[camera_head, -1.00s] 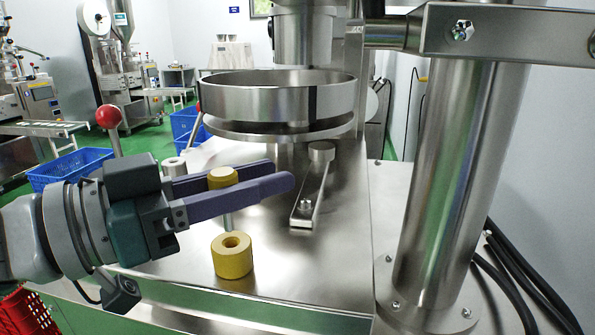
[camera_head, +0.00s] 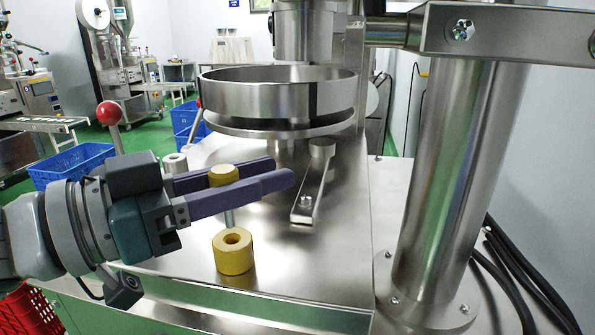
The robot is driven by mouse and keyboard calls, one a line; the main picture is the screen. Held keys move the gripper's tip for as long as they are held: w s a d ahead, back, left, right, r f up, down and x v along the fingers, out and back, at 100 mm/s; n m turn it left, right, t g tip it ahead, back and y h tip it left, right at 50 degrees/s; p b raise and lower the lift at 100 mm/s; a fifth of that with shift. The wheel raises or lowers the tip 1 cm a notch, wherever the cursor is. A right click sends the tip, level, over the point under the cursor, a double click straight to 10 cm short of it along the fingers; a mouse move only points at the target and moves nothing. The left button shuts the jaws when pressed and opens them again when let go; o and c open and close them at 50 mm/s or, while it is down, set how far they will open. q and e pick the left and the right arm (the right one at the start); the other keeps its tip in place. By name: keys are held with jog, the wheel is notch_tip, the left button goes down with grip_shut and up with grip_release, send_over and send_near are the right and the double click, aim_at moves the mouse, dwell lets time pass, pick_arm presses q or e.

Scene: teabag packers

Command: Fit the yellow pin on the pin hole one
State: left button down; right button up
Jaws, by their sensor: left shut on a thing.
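The yellow pin (camera_head: 223,175) has a yellow head and a grey metal shaft pointing down. My left gripper (camera_head: 242,180) comes in from the left and is shut on the yellow head, between its two long purple fingers. The yellow cylinder with a round pin hole (camera_head: 233,253) stands upright on the steel machine top. The pin's shaft hangs above and slightly left of the hole; its lower tip seems close to the cylinder's top, but I cannot tell the exact gap. My right gripper is not in view.
A steel round pan (camera_head: 280,95) stands behind the gripper. A steel lever arm (camera_head: 315,185) lies right of the fingertips. A thick steel column (camera_head: 450,185) stands at the right. A red-ball lever (camera_head: 109,113) and a small metal cylinder (camera_head: 175,163) are at the left.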

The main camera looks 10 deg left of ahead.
pick_arm(q)
jog(key=shift+p, duration=0.4)
dwell(0.6)
jog(key=shift+f+b, duration=1.6)
jog(key=shift+f, duration=0.5)
jog(key=c, duration=0.6)
grip_release()
jog(key=shift+o, duration=0.2)
jog(key=v, duration=0.9)
jog(key=shift+s+b, duration=0.1)
jog(key=shift+b, duration=0.2)
jog(key=shift+s+a+r, duration=0.1)
jog(key=shift+s+a, duration=0.15)
jog(key=shift+a, duration=0.1)
